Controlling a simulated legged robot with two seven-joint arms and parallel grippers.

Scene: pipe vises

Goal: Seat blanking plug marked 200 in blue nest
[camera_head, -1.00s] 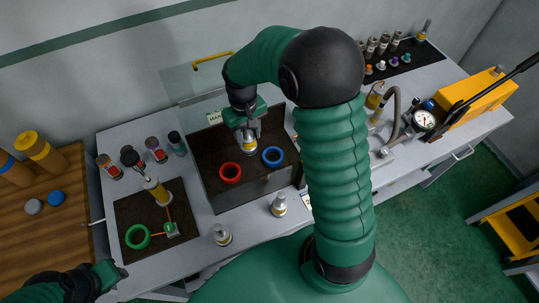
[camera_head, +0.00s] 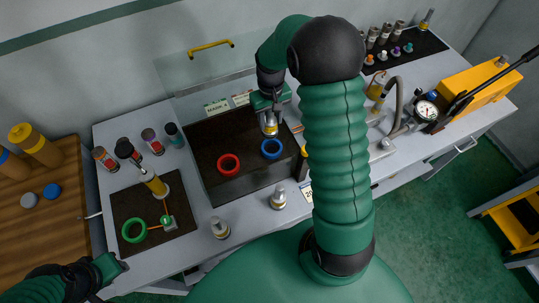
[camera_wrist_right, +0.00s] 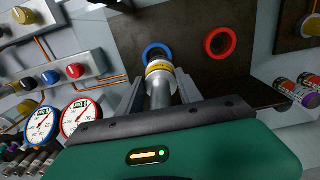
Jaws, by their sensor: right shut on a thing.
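My right gripper (camera_head: 267,110) is shut on a metal plug with a yellow band (camera_head: 269,126). The plug also shows between the fingers in the right wrist view (camera_wrist_right: 160,82); I cannot read its marking. The blue nest (camera_head: 271,149) is a ring on the dark-topped block, and the held plug is just behind it in the head view. In the wrist view the plug's far end overlaps the blue ring (camera_wrist_right: 157,48); I cannot tell whether they touch. My left gripper (camera_head: 108,268) is at the lower left, its jaws unclear.
A red nest (camera_head: 229,164) lies left of the blue one. Two similar metal plugs (camera_head: 278,198) (camera_head: 220,228) stand on the bench in front of the block. A clear panel (camera_head: 212,75) rises behind. A green ring fixture (camera_head: 134,230) is at left.

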